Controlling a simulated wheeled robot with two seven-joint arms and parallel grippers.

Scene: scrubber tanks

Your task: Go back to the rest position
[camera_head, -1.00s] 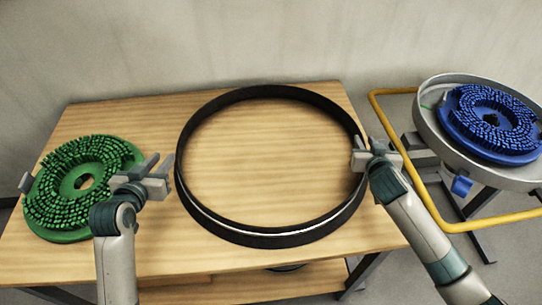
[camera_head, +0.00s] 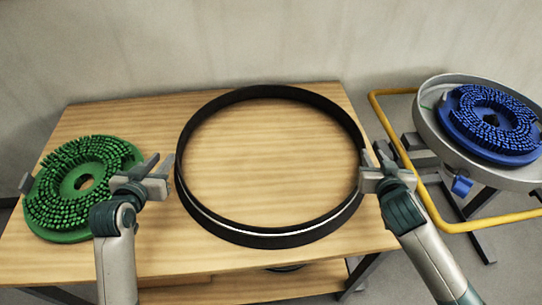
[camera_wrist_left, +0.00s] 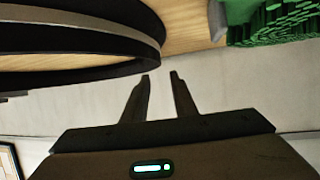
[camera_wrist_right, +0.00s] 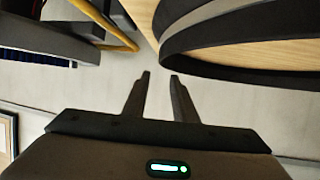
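My left gripper (camera_head: 160,165) is open and empty, above the table between the green brush and the black ring. Its parted fingers also show in the left wrist view (camera_wrist_left: 160,75). My right gripper (camera_head: 374,157) is open and empty at the right side of the ring; its parted fingers show in the right wrist view (camera_wrist_right: 160,75). In the head view its fingers overlap the ring's right edge, but the right wrist view shows a gap between them and the ring.
The large black ring (camera_head: 270,238) lies on the wooden table (camera_head: 270,160). A round green brush (camera_head: 62,226) lies at the table's left. To the right, a blue brush (camera_head: 492,118) sits in a grey round housing (camera_head: 428,118) beside a yellow rail (camera_head: 432,198).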

